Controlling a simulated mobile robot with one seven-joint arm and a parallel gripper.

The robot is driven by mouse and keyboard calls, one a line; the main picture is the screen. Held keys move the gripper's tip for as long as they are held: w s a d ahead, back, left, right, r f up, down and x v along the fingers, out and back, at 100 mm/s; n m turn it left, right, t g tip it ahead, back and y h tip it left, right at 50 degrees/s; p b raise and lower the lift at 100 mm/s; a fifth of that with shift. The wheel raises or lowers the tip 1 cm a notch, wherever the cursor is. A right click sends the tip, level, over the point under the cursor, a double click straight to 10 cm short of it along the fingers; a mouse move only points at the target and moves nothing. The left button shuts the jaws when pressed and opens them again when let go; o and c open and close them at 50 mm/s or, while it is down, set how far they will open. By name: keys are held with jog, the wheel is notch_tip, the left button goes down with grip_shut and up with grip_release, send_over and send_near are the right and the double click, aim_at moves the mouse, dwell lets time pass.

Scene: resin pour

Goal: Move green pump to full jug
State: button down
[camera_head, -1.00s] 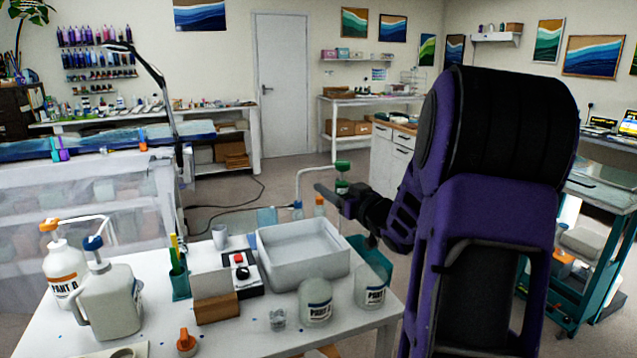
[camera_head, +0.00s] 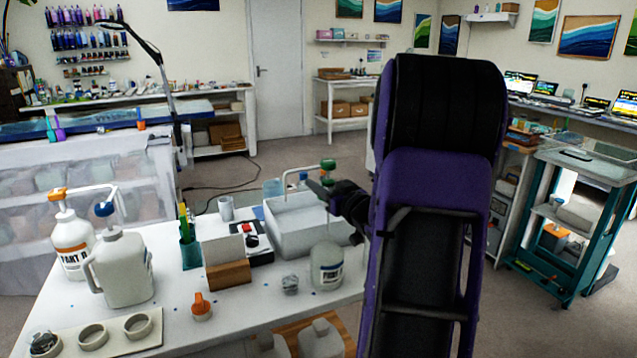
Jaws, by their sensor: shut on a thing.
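The green pump (camera_head: 328,165) has a green head and a pale spout that points left. It is up above the back right of the white table (camera_head: 180,325). My gripper (camera_head: 325,187) is shut on it, beyond the white tray; the fingers and my arm hide its lower part. A pale, labelled jug with no pump (camera_head: 327,266) stands in front of the tray, near the table's right side. I cannot tell from here which jug is full. My arm covers the area right of this jug.
A white jug with a blue pump (camera_head: 121,268) and a PART B jug with an orange pump (camera_head: 70,243) stand at the left. The white tray (camera_head: 292,244) fills the back right. A card holder (camera_head: 228,274) and an orange-capped item (camera_head: 201,306) stand mid-table.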

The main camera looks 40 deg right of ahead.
jog(key=shift+f+b, duration=0.9)
jog(key=shift+f, duration=3.65)
jog(key=shift+f, duration=0.15)
jog(key=shift+f, duration=0.5)
jog(key=shift+f, duration=0.2)
jog(key=shift+f, duration=0.3)
jog(key=shift+c, duration=2.3)
grip_release()
